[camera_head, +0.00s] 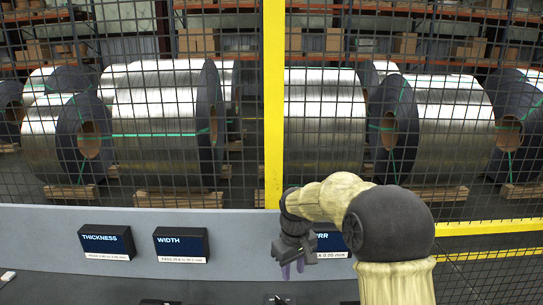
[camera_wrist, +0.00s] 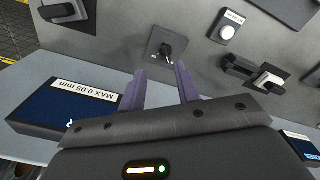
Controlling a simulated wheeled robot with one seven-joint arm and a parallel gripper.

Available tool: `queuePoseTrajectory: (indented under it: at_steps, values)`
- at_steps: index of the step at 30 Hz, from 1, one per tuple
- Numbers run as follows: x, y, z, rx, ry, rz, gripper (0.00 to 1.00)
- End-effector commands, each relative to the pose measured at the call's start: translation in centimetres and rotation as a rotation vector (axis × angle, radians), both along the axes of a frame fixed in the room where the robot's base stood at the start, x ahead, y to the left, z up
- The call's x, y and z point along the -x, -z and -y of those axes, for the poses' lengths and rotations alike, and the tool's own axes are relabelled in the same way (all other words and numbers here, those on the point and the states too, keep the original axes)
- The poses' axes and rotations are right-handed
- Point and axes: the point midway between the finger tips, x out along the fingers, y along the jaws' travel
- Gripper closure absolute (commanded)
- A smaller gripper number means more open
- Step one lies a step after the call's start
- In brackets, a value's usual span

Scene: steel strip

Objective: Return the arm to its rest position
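My arm reaches in from the lower right in the head view, bent at the elbow, with my gripper (camera_head: 292,268) hanging low over the grey panel (camera_head: 235,230). In the wrist view my gripper (camera_wrist: 160,76) shows two purple fingers, spread apart with nothing between them.
The panel bears THICKNESS (camera_head: 107,240) and WIDTH (camera_head: 181,243) displays; a third, partly hidden display (camera_head: 333,243) is behind my arm. The wrist view shows a white button (camera_wrist: 227,32) and black handles (camera_wrist: 240,68). A mesh fence (camera_head: 273,110) with yellow post separates steel coils (camera_head: 325,120).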

Motion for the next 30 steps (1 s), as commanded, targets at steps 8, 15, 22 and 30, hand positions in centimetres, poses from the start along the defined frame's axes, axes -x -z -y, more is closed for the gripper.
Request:
queuePoseTrajectory:
  at_steps: [8, 15, 22, 30]
  values:
    - [7.6, 0.7, 4.2, -0.020, 0.205, 0.065, 0.67]
    - [15.1, 1.9, 7.5, -0.050, 0.400, 0.124, 0.67]
    - [20.8, 3.1, 9.3, -0.080, 0.548, 0.167, 0.67]
    - [21.6, 3.3, 9.4, -0.084, 0.569, 0.172, 0.67]
